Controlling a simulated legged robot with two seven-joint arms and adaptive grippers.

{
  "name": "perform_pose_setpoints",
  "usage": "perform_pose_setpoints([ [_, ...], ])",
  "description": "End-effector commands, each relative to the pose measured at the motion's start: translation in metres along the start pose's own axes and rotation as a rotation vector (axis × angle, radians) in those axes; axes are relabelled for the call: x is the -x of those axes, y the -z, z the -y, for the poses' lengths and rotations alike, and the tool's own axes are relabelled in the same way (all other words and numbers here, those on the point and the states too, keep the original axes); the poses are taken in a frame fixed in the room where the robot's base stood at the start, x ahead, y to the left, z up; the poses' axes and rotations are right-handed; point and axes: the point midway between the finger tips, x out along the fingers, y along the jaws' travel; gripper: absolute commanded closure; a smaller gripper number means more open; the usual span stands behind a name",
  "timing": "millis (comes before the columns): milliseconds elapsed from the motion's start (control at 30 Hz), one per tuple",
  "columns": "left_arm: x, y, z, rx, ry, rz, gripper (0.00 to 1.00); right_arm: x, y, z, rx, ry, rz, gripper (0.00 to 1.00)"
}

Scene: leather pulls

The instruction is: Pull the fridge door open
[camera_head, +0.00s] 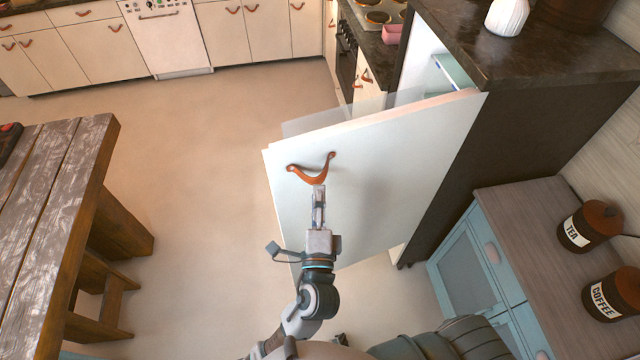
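The white fridge door (390,180) stands part open, swung out from the dark fridge cabinet (520,140) toward the room. A gap behind its top edge shows the pale fridge inside (432,68). A brown leather pull (297,170) is fixed near the door's free edge and hangs in a curve. My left gripper (319,190) is at the lowest part of the pull, its fingers close together, and looks shut on it. The fingertips cover part of the strap. My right gripper is not in view.
A wooden table (50,200) with a bench stands at the left. Open floor (200,190) lies between it and the door. A blue cabinet (465,275) with tea and coffee jars (590,228) is at the right. White kitchen cabinets (105,50) line the back.

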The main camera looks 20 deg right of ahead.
Motion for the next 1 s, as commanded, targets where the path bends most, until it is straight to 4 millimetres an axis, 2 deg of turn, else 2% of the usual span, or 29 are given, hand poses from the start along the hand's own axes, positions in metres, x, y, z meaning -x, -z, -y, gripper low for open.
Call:
perform_pose_setpoints([
  [100, 0.019, 0.002, -0.001, 0.0, -0.002, -0.001, 0.61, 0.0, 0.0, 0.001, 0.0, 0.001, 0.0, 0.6],
  [267, 0.032, 0.004, -0.001, -0.003, -0.003, -0.001, 0.61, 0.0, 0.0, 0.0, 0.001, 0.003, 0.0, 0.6],
  [833, 0.033, 0.003, -0.002, -0.002, -0.003, 0.0, 0.61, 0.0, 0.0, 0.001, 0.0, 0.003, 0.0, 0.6],
  [933, 0.028, 0.005, -0.019, 0.002, -0.035, -0.007, 0.61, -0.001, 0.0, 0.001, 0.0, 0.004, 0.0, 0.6],
  [1000, 0.021, 0.009, -0.05, 0.011, -0.089, -0.019, 0.61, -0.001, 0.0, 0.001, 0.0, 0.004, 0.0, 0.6],
])
